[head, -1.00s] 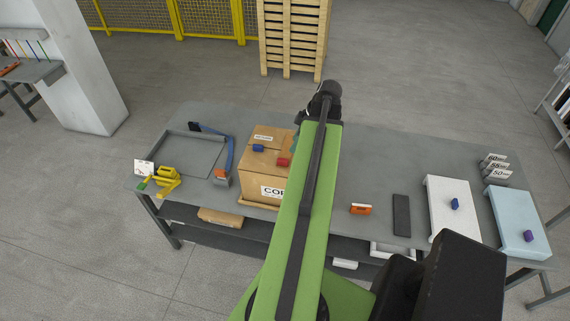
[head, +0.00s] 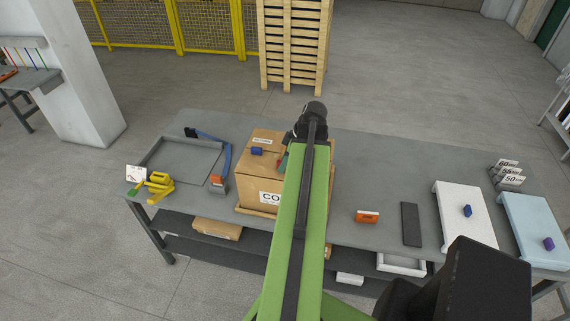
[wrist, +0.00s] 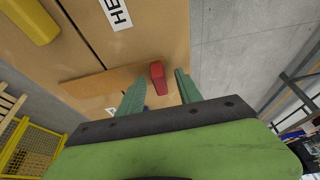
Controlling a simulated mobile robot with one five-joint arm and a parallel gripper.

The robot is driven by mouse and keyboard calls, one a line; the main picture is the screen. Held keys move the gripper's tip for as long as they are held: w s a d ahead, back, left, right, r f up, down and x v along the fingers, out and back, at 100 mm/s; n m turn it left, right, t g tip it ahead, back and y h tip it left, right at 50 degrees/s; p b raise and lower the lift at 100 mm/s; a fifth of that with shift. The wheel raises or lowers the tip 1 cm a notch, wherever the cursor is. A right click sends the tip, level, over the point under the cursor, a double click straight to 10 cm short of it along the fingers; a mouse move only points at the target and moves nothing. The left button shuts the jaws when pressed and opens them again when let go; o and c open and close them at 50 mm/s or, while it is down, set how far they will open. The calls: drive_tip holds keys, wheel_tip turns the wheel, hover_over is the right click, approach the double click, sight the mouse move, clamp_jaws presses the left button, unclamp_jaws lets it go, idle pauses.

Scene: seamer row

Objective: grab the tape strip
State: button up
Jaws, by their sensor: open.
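The carton (head: 262,183) stands on the table left of my arm, with a blue tab (head: 257,151) on top. In the wrist view a tan strip (wrist: 100,86), which looks like the tape strip, lies along the carton. A red tab (wrist: 157,78) is at its right end. My gripper (wrist: 160,80) is open, its teal fingers on either side of the red tab, with a gap at each side. A bit of blue shows beside the left finger. In the head view my arm covers the red tab and most of my gripper; a teal finger edge shows.
A yellow piece (wrist: 30,20) is at the wrist view's upper left. On the table, a grey tray (head: 185,158) and a blue-handled tool (head: 220,165) are left of the carton. An orange block (head: 367,216) and a dark bar (head: 411,224) are to its right.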

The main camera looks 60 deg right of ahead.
clamp_jaws()
drive_tip(key=shift+r, duration=0.1)
drive_tip(key=shift+r+p, duration=0.5)
drive_tip(key=shift+p, duration=0.1)
wheel_tip(320, 180, up, 4)
drive_tip(key=p, duration=0.4)
drive_tip(key=shift+r, duration=0.1)
drive_tip(key=s+d+r+p, duration=0.5)
drive_tip(key=s+d, duration=0.2)
drive_tip(key=d, duration=0.1)
drive_tip(key=shift+s+d+r+p, duration=0.35)
drive_tip(key=shift+s+p, duration=0.05)
